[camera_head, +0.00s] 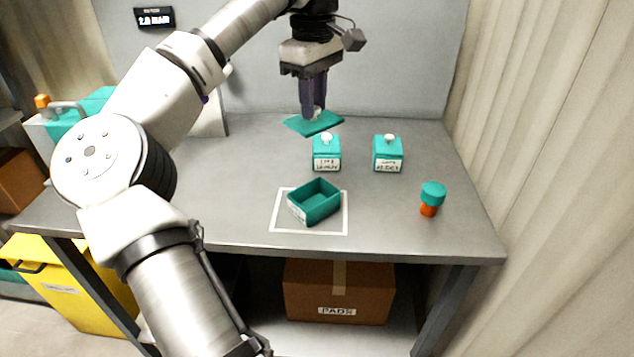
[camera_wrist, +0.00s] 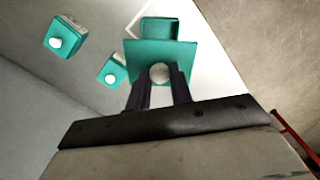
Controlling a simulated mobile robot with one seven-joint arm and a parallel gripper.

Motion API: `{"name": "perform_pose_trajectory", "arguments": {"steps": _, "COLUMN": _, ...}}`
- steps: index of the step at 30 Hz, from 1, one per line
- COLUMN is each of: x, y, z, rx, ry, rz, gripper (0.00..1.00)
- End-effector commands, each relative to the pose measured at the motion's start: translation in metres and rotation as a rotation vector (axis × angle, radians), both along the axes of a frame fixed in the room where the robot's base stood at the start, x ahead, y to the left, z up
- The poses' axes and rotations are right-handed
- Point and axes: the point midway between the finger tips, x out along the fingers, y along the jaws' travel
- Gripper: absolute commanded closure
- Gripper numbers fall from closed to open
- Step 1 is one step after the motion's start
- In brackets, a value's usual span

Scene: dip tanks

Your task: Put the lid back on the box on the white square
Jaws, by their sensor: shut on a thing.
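A teal open box (camera_head: 316,203) sits on the white square (camera_head: 281,226) near the front of the table, turned at an angle to it. Its inside looks empty. My gripper (camera_head: 314,112) is shut on the white knob of a flat teal lid (camera_head: 318,124) and holds it above the back of the table, behind the box. In the wrist view the lid (camera_wrist: 160,52) hangs at the fingertips (camera_wrist: 158,78), with the open box (camera_wrist: 160,27) partly hidden beyond it and part of the white square (camera_wrist: 186,12) showing.
Two lidded teal boxes with white knobs, one left (camera_head: 326,155) and one right (camera_head: 388,155), stand behind the white square. An orange jar with a teal cap (camera_head: 432,195) stands at the right. The table left of the square is clear.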

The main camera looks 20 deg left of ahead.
Motion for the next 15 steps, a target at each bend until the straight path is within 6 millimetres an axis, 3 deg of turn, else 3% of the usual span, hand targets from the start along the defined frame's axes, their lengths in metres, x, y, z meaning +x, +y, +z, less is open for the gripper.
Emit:
{"name": "perform_pose_trajectory", "arguments": {"steps": 9, "x": -0.001, "y": 0.000, "z": -0.083, "rx": -0.001, "ry": 0.002, "rz": 0.000, "gripper": 1.00}}
{"name": "perform_pose_trajectory", "arguments": {"steps": 15, "x": -0.001, "y": 0.000, "z": -0.112, "rx": 0.000, "ry": 0.000, "rz": 0.001, "gripper": 1.00}}
